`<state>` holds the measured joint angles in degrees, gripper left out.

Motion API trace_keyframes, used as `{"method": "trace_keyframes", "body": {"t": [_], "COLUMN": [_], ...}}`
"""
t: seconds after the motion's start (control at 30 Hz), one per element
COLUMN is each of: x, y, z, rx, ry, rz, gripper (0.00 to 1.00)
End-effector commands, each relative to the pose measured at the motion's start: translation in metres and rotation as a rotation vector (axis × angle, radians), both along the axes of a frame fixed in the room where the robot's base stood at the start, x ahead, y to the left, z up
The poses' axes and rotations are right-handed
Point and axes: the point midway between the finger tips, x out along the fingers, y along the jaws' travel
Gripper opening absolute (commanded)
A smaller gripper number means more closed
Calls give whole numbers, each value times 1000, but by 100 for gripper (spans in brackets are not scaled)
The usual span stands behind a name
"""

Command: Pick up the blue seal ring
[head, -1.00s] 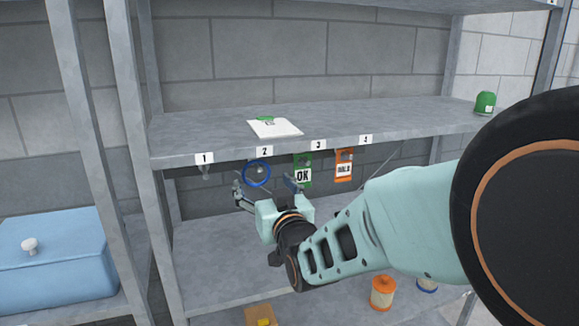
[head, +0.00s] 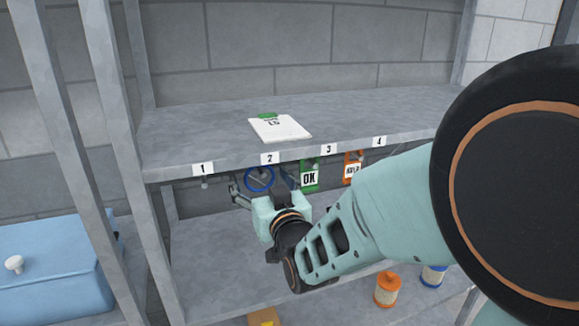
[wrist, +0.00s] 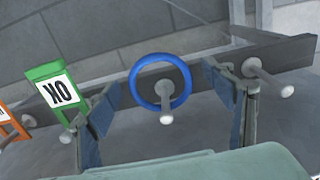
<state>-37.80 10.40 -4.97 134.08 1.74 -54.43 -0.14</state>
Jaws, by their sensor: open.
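The blue seal ring (head: 247,179) hangs on a peg below the shelf label 2. In the wrist view the ring (wrist: 134,80) faces me, with the peg's pale tip passing through its lower part. My gripper (head: 261,186) is open in front of the ring, and its arm reaches in from the right. In the wrist view the fingers of my gripper (wrist: 172,95) stand apart on either side of the ring, with space between each finger and the ring. Nothing is held. In the head view the ring's lower part is partly hidden by my gripper.
A green OK tag (head: 310,177) and an orange tag (head: 353,168) hang to the right. An empty peg (head: 205,182) is below label 1. The shelf edge (head: 225,160) runs just above. A clipboard (head: 282,128) lies on the shelf. A blue box (head: 50,265) stands left.

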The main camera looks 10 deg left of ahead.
Motion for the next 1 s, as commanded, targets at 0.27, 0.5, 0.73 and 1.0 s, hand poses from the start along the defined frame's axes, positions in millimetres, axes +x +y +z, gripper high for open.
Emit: {"method": "trace_keyframes", "body": {"t": [0.27, 0.5, 0.73, 1.0], "x": [-2, -2, -2, -2], "y": [0, 0, 0, 0], "z": [0, 0, 0, 0], "rx": [-1, 0, 0, 0], "ry": [1, 0, 0, 0], "rz": [1, 0, 0, 0], "gripper": [75, 63, 42, 42]}}
